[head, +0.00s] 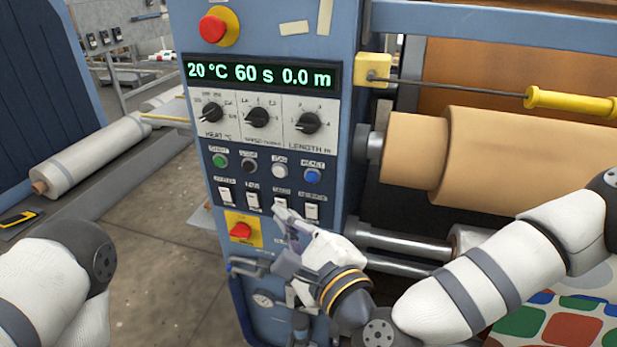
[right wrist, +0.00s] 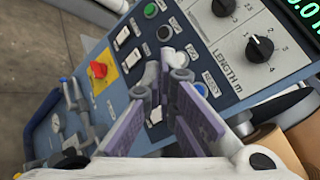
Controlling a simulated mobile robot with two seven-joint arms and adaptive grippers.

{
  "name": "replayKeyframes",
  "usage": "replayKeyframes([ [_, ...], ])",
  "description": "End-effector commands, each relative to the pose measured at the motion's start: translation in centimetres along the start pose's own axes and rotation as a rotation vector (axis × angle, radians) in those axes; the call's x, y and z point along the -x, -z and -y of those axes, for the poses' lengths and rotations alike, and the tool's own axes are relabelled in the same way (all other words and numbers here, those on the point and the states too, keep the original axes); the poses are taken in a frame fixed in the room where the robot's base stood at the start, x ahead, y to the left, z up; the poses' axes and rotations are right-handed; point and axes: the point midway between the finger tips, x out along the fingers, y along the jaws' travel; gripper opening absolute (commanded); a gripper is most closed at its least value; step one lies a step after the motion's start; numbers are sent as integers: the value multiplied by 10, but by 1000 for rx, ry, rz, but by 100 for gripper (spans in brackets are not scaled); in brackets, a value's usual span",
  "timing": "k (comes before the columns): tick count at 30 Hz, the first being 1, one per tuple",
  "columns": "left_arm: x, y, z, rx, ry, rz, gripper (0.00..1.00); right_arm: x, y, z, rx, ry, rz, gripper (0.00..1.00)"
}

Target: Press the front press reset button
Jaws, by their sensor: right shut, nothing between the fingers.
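The reset button is a blue round button (head: 313,176) at the right end of the button row on the blue press panel, under a small label. In the right wrist view the blue button (right wrist: 201,89) shows just right of my fingers, beside a label reading RESET. My right gripper (head: 283,212) is shut and empty. In the head view its fingertips are in front of the rocker switches, below and left of the blue button. In the right wrist view my fingertips (right wrist: 172,62) overlap the button row. I cannot tell whether they touch the panel. My left gripper is out of view.
Green (head: 220,161), black (head: 248,165) and white (head: 279,171) buttons sit left of the blue one. Three dials (head: 257,116) and a display (head: 258,75) are above. A brown roll (head: 530,160) stands right.

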Motion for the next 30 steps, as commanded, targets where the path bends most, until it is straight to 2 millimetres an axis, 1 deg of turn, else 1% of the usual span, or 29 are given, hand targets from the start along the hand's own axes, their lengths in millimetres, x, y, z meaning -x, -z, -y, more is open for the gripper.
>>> replayKeyframes([
  [8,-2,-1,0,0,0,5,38,-4,3,2,1,0,-1,0],
  [21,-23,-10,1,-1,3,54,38,-46,36,31,0,-1,-2,0],
  [25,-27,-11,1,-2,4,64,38,-56,42,38,1,-1,-3,0],
  [30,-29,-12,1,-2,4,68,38,-61,45,43,1,-2,-1,0],
])
